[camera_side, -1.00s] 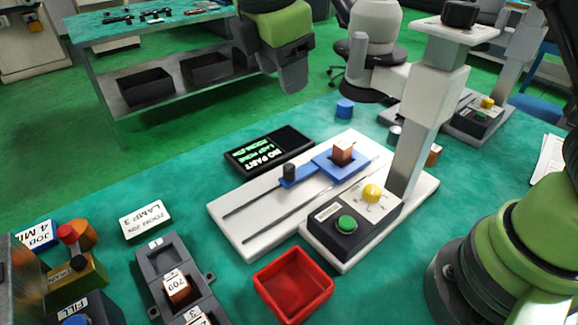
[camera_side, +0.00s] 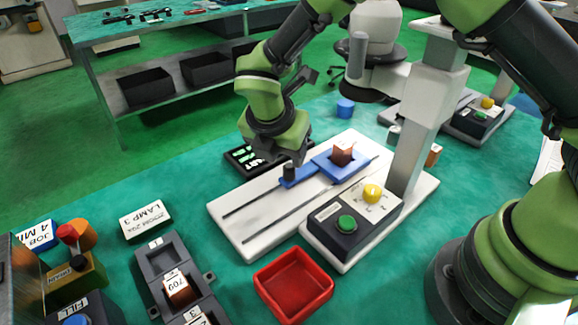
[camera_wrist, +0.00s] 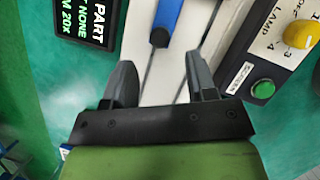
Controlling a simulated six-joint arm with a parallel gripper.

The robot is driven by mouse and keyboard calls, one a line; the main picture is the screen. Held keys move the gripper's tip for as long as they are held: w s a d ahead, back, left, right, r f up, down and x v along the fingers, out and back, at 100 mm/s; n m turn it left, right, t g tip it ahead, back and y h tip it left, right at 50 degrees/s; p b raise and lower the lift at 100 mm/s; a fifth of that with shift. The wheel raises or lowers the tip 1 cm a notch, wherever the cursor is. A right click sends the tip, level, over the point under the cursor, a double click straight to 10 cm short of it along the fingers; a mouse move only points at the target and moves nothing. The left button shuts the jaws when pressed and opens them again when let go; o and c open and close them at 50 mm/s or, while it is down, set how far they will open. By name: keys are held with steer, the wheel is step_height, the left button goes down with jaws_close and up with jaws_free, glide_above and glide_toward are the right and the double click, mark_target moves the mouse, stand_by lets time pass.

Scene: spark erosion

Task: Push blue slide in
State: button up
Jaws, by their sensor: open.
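The blue slide (camera_side: 352,170) lies on the white base of the stand (camera_side: 232,213), which has dark grooves. A copper-coloured block (camera_side: 343,153) sits on its plate, and a black knob (camera_side: 289,171) stands upright on its narrow end. My gripper (camera_side: 289,157) is low over the stand, close to the knob. The wrist view shows the fingers apart and empty (camera_wrist: 160,62), with the knob (camera_wrist: 159,38) just beyond the tips, between their lines. Contact with the knob cannot be told. The blue slide (camera_wrist: 176,22) runs out of the top of that view.
A black display (camera_side: 240,158) lies beside the base, partly hidden by my gripper. A control box (camera_side: 335,232) with green button and yellow dial stands in front of the column (camera_side: 415,135). A red tray (camera_side: 293,284) and a grey numbered rack (camera_side: 172,270) are nearer.

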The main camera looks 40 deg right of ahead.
mark_target(288, 166)
steer(key=x, duration=0.6)
steer(key=shift+w+d+f, duration=0.1)
steer(key=shift+d+f, duration=0.05)
steer(key=shift+f, duration=0.2)
steer(key=shift+c, duration=0.2)
